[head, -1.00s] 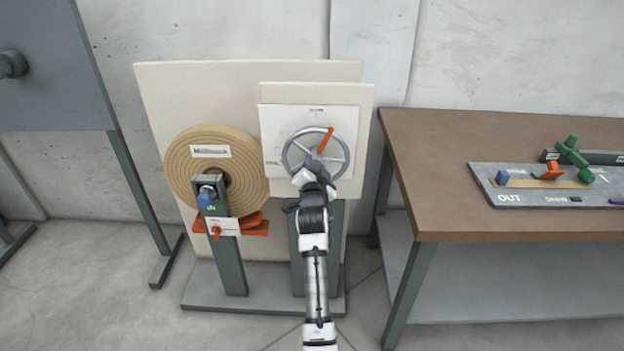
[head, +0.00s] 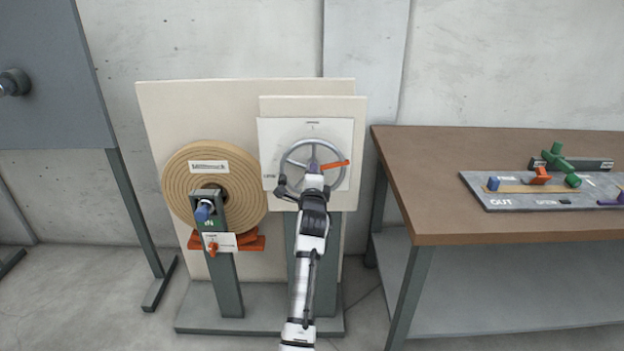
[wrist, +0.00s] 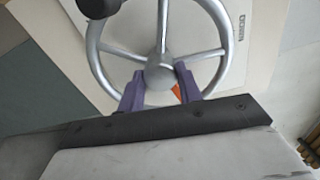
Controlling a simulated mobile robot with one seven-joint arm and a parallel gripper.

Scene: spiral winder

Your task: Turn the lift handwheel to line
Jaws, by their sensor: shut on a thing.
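The lift handwheel (head: 288,162) is a grey spoked ring on a white plate (head: 345,133). An orange pointer (head: 335,164) reaches from its hub to the right, tilted slightly up. In the wrist view the wheel (wrist: 98,62) fills the upper middle, with a black knob (wrist: 97,8) at its rim. My gripper (wrist: 160,84) has its purple fingers closed in on the wheel's centre, one on each side of a part just below the hub. My wrist hides the wheel's lower part in the head view. A bit of orange (wrist: 177,91) shows behind the right finger.
A tan coil (head: 180,180) with a blue-tipped bracket (head: 203,212) stands left of the wheel. A brown table (head: 425,185) with a grey lettered board (head: 520,202) stands close on the right. A grey panel (head: 50,90) is at the far left.

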